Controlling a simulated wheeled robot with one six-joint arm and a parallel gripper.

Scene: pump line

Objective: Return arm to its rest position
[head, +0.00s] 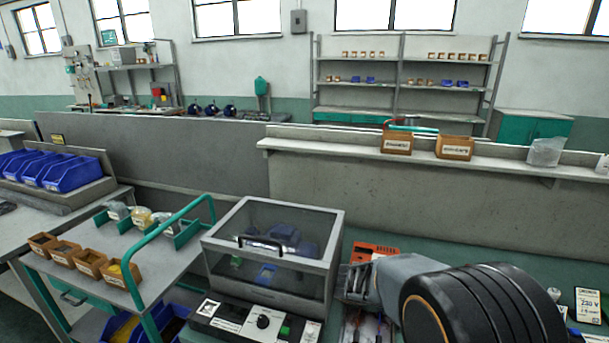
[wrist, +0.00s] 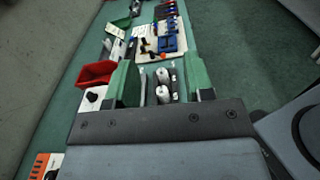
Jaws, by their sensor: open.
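My gripper (wrist: 160,82) shows in the wrist view with its two green fingers apart. Between and beyond the fingers are two pale cylinders (wrist: 162,93) on the green bench top; I see no contact with them. In the head view my arm reaches in from the lower right over the bench. Its large dark joint covers part of the bench there, and the fingers cannot be made out clearly.
A clear-lidded box (head: 272,250) stands left of my arm, with a control panel (head: 255,322) before it. A trolley (head: 120,255) with small bins is further left. A shelf ledge (head: 330,148) runs behind. A red bin (wrist: 96,73) lies near the left finger.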

